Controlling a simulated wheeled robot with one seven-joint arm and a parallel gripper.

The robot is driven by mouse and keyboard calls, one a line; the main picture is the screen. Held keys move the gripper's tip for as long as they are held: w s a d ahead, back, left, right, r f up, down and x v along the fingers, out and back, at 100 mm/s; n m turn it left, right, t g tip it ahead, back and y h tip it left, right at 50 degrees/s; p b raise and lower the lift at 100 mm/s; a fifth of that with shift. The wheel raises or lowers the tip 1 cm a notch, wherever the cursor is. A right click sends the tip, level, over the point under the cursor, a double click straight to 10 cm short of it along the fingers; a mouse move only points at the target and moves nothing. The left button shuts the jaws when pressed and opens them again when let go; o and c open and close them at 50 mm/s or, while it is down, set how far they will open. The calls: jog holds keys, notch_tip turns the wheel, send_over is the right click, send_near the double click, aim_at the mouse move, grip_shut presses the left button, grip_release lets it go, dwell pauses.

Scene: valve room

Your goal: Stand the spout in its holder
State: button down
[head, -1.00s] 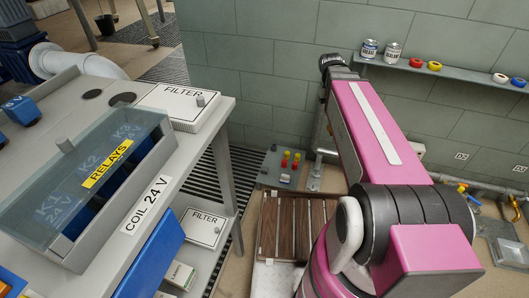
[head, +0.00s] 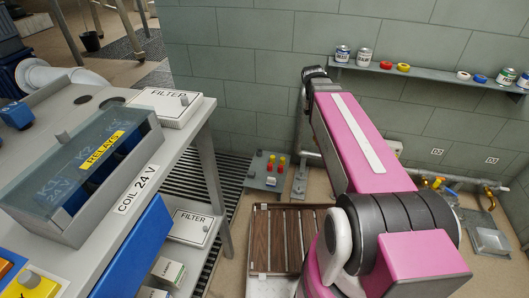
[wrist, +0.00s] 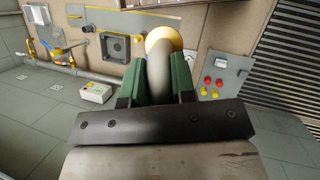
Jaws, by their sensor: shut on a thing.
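My gripper (wrist: 160,88) shows in the wrist view with its green fingers shut on the spout (wrist: 160,58), a grey curved pipe with a yellow, brass-like round end. The spout lies between the fingers and points away from the camera, above the floor. In the head view my pink arm hides the gripper and the spout. I cannot make out the holder for certain. A square grey fitting with a dark round centre (wrist: 117,47) lies beyond the fingers, left of the spout in the wrist view.
A bench with a relay box (head: 85,175) and filter boxes stands at left. A wall shelf (head: 430,74) carries cans and small coloured parts. A button plate (head: 266,171) stands near a slatted wooden platform (head: 285,240). Pipes and yellow taps run along the wall at right.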

jog(key=w+a+f+n+t+h, duration=0.1)
jog(key=w+a+f+n+t, duration=0.15)
jog(key=w+f+n, duration=0.5)
jog(key=w+a+f+n+t+h, duration=0.1)
jog(key=w+a+f+n, duration=0.3)
jog(key=w, duration=0.6)
jog(key=w+a+f+n+t+h, duration=0.1)
jog(key=w+a+f+n+t, duration=0.1)
jog(key=w+a+f+n, duration=0.45)
jog(key=w+a+f+n+t+y, duration=0.1)
jog(key=w+a+f+n+y, duration=0.1)
jog(key=w+a+f+n, duration=0.4)
jog(key=w+a+f+n+t+y, duration=0.15)
jog(key=w+f+n, duration=0.25)
jog(key=w+f, duration=0.45)
jog(key=w+a+f+n+t+y, duration=0.1)
jog(key=w+a+f+n, duration=0.4)
jog(key=w+f, duration=0.25)
notch_tip(320, 180, down, 6)
jog(key=shift+s+d+f, duration=0.25)
jog(key=shift+s, duration=0.1)
jog(key=shift+d+f, duration=0.1)
jog(key=shift+f, duration=1.8)
dwell(0.7)
